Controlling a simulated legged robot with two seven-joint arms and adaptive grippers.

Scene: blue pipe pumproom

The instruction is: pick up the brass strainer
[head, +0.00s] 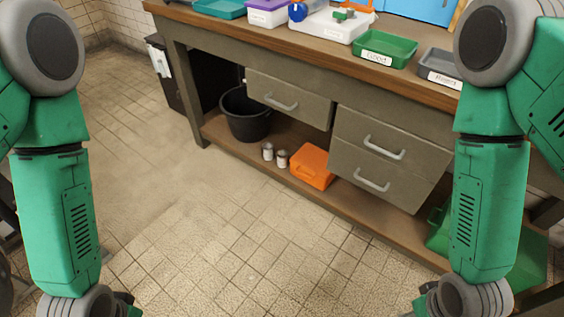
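I cannot make out a brass strainer in the head view. On the bench top, a white tray (325,27) holds a blue round part (297,12) and a small green part (344,14). My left arm hangs down at the left edge, and only a dark bit of its gripper (127,304) shows at the bottom. My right arm hangs down at the right, with a dark bit of its gripper (424,302) at the bottom. Fingertips of both are out of sight. Both are low in front of the bench, away from the trays.
The wooden-topped workbench (400,76) carries a teal tray (219,8), a purple-topped box (267,12), a green "Good" tray (385,48) and a grey "Reject" tray (440,66). Below are drawers, a black bucket (246,115), two cans and an orange case (312,168). Tiled floor is clear.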

